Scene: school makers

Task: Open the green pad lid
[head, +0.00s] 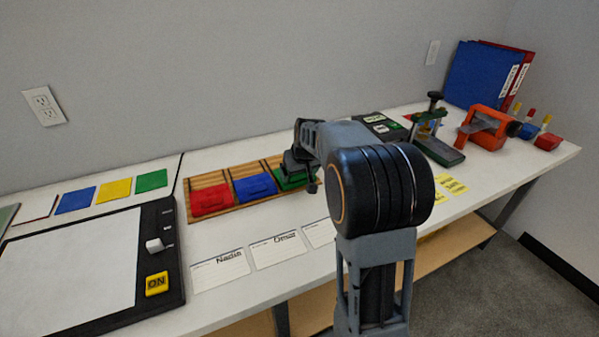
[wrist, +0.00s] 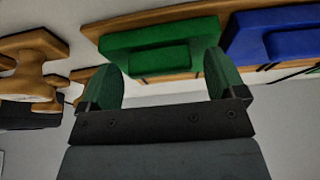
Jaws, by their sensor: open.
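The green pad (head: 291,181) sits in the right-hand slot of a wooden tray (head: 233,213), partly hidden by my arm in the head view. In the wrist view the green pad (wrist: 160,47) shows its lid with a raised block on its front. My gripper (wrist: 165,75) is open, and its two green-tinted fingertips stand just before the green lid, one near each side of the raised block. No grip on the lid shows; whether the fingertips touch it I cannot tell. In the head view my gripper (head: 305,175) is mostly hidden at the green pad.
A blue pad (head: 255,188) and a red pad (head: 211,200) share the tray. Name cards (head: 277,250) lie in front. A black device (head: 150,318) with a white sheet is at left. A green press (head: 437,145) and an orange tool (head: 484,128) stand at right.

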